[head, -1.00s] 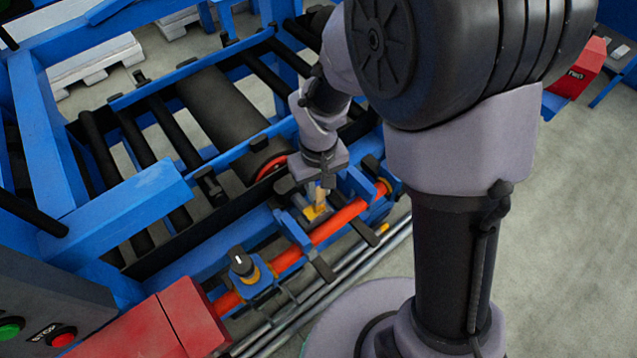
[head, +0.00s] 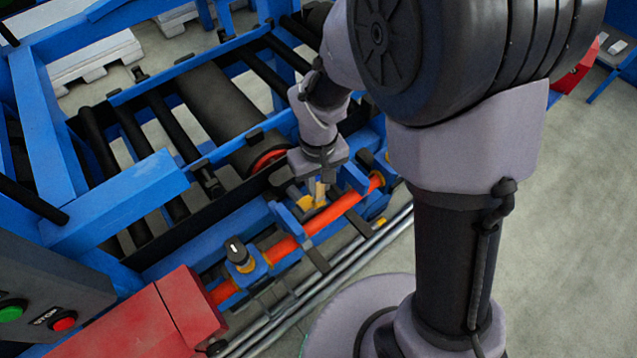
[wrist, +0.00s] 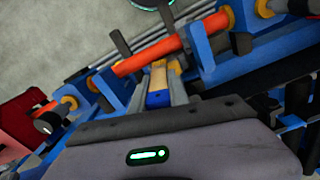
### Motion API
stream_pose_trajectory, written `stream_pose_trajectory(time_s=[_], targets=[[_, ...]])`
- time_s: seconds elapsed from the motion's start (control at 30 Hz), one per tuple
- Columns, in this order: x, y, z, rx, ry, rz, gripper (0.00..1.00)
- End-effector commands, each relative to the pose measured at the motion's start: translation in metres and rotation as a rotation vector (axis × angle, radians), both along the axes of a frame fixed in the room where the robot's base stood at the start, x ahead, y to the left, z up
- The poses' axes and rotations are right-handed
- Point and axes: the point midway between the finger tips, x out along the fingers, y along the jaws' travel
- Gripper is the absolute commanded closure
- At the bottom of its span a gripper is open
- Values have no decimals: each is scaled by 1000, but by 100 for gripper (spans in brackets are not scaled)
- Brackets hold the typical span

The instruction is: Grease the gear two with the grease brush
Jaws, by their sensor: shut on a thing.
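My gripper (head: 319,180) points down over the orange-red shaft (head: 345,203) and is shut on the grease brush (head: 321,191), a small tan piece. In the wrist view the brush (wrist: 158,76) shows a tan end and a blue part between my fingers (wrist: 160,97). Its tip is at or just above the shaft (wrist: 148,58); I cannot tell whether it touches. A yellow part (head: 305,202) lies beside the brush, between blue brackets, and is partly hidden. I cannot tell for certain which part is gear two.
Blue brackets (head: 284,219) stand close to my gripper along the shaft. A black knob (head: 237,251) sits on the shaft's mount. The blue roller frame (head: 112,202) lies behind. A red box (head: 187,305) and a control box with buttons (head: 63,321) are at lower left.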

Motion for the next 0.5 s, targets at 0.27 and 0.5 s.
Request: stream_pose_trajectory(time_s=[0.27,0.5], targets=[[5,1,38,1,-2,-3,100],[9,2,59,0,-4,-5,100]])
